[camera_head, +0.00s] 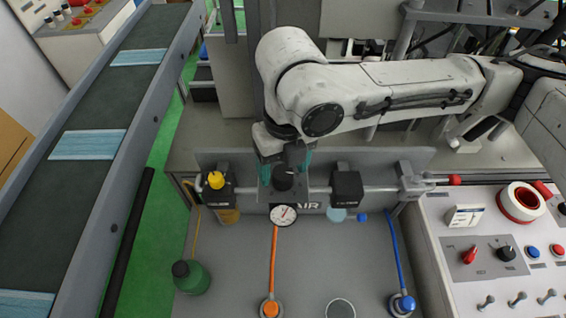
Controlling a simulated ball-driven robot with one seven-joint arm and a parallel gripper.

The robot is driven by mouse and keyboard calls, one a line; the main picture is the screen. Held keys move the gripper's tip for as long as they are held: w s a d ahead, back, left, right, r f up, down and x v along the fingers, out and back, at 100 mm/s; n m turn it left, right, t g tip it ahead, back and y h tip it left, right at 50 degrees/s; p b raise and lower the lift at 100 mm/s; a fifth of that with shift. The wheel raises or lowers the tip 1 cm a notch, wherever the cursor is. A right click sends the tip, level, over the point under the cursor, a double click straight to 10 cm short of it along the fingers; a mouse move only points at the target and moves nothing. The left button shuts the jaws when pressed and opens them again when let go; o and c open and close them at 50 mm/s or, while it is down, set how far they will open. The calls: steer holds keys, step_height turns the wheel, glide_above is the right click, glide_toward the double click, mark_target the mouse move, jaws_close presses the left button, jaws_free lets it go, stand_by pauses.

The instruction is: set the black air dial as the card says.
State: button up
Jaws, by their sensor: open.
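The black air dial (283,183) sits on top of the grey regulator in the middle of the air line. Below it, a round white gauge (284,215) has a red needle pointing up and slightly right. My gripper (285,168) is over the dial from above, its teal fingers open on either side of it. I cannot tell whether the fingers touch the dial, and my arm hides part of its top. A small white card (465,216) stands on the control panel at the right; its print is too small to read.
A yellow knob (216,180) and a black block (347,188) flank the dial along the pipe. Orange (273,260) and blue (396,250) hoses hang below. A conveyor (85,185) with masks runs at left. A tape roll (520,203) lies on the right panel.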

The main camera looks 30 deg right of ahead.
steer(key=c, duration=1)
steer(key=shift+c, duration=0.2)
steer(key=shift+m, duration=0.3)
steer(key=m, duration=0.3)
steer(key=shift+m+p, duration=0.3)
steer(key=shift+m, duration=1.8)
steer(key=shift+d, duration=0.1)
steer(key=o, duration=1)
